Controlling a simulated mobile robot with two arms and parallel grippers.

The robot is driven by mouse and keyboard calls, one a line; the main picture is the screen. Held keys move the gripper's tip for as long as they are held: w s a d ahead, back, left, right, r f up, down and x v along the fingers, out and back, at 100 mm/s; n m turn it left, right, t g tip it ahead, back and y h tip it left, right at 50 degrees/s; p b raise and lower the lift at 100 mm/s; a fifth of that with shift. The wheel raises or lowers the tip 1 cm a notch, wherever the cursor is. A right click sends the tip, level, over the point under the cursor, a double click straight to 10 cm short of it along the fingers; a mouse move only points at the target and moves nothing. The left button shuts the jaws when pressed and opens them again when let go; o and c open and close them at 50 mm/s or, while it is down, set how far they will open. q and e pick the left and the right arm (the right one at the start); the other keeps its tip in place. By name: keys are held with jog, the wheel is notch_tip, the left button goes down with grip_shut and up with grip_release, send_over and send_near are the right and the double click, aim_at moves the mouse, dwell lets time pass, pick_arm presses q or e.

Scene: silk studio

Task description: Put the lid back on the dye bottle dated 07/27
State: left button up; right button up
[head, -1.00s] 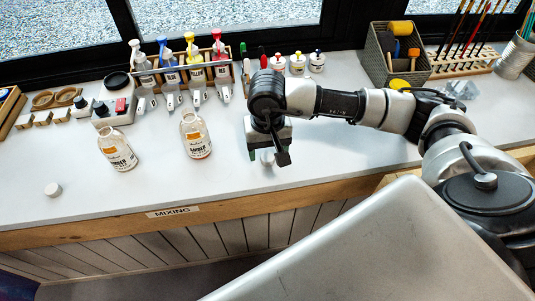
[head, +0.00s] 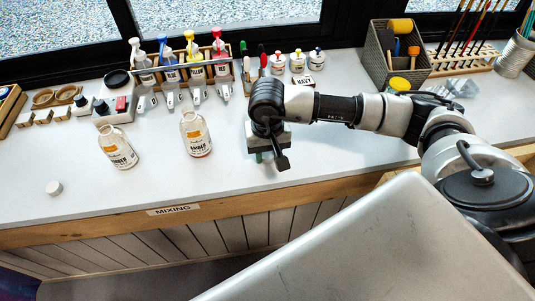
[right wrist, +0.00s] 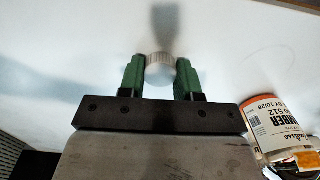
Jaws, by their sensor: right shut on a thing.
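Two open dye bottles with orange-and-white labels stand on the bench, a left one (head: 117,148) and a right one (head: 195,134). Their dates are too small to read in the head view. In the right wrist view, a bottle lies at the lower right edge (right wrist: 284,128), its label partly reading "BY 10/28". My right gripper (head: 267,156) is low over the bench, right of the right bottle. Its green fingers (right wrist: 160,76) are shut on a white ribbed lid (right wrist: 160,64). Another white lid (head: 54,188) lies at the left. My left gripper is not in view.
Spray bottles in a rack (head: 185,75), a scale (head: 115,105) and small jars (head: 297,62) stand along the back. A grey basket (head: 375,62) is at the back right. The bench between the left lid and the right gripper's front is mostly clear.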

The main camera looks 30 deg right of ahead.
aim_at(267, 154)
jog(key=shift+r, duration=0.5)
notch_tip(267, 154, up, 2)
jog(key=shift+r+b, duration=0.25)
jog(key=shift+b, duration=0.2)
pick_arm(q)
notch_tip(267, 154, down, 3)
jog(key=shift+b, duration=1.05)
pick_arm(e)
jog(key=s+d+r, duration=0.6)
jog(key=s+r, duration=0.1)
jog(key=s, duration=0.3)
jog(key=shift+r, duration=0.25)
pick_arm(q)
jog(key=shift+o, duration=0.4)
